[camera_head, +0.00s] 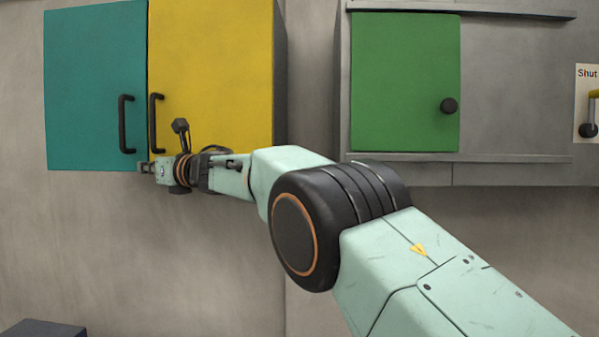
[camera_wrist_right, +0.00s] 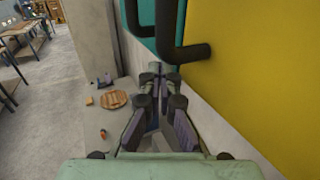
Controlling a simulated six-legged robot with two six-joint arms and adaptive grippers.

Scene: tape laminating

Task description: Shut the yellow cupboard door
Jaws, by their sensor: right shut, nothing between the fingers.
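The yellow cupboard door (camera_head: 212,70) is on the right half of a wall cupboard in the head view, beside a teal door (camera_head: 95,75). It looks flush with the teal door. Its black bar handle (camera_head: 154,123) is at its left edge. My right gripper (camera_head: 147,168) is shut and empty, just below the bottom edge of the doors, under the two handles. In the right wrist view the yellow door (camera_wrist_right: 255,70) fills the right side, and the gripper fingers (camera_wrist_right: 158,75) point past the handles. My left gripper is not in view.
A grey cabinet with a green sliding panel (camera_head: 405,85) and a black knob (camera_head: 449,105) hangs to the right. A sign with a lever (camera_head: 588,115) is at the far right. A round wooden board (camera_wrist_right: 114,99) shows in the wrist view.

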